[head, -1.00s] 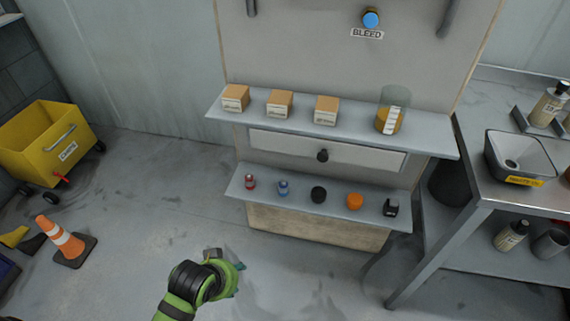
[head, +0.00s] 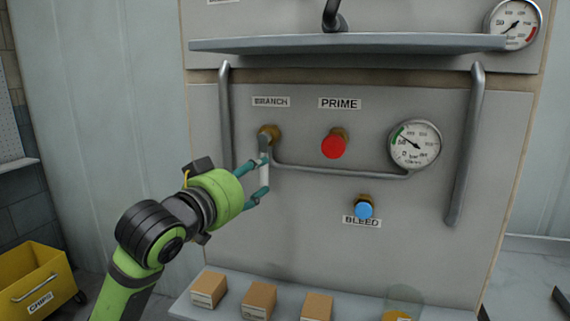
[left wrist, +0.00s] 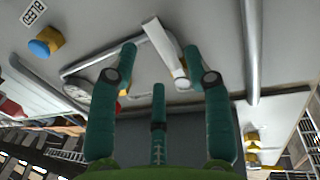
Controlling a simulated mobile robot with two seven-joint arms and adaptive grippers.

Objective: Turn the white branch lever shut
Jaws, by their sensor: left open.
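The white branch lever (head: 265,174) hangs down from a brass valve (head: 267,134) under the BRANCH label (head: 271,102) on the grey panel. My left gripper (head: 261,177) is open at the lever, with one fingertip near its upper part and the other near its lower end. In the left wrist view the white lever (left wrist: 163,48) runs slantwise through the gap between the open fingertips (left wrist: 161,50). I cannot tell whether a finger touches it. My right gripper is not in view.
A grey pipe (head: 335,170) runs from the valve to a gauge (head: 414,146). A red PRIME knob (head: 334,146) and a blue BLEED knob (head: 363,208) stick out to the right. Upright handles (head: 225,115) flank the panel. A shelf with boxes (head: 259,299) is below.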

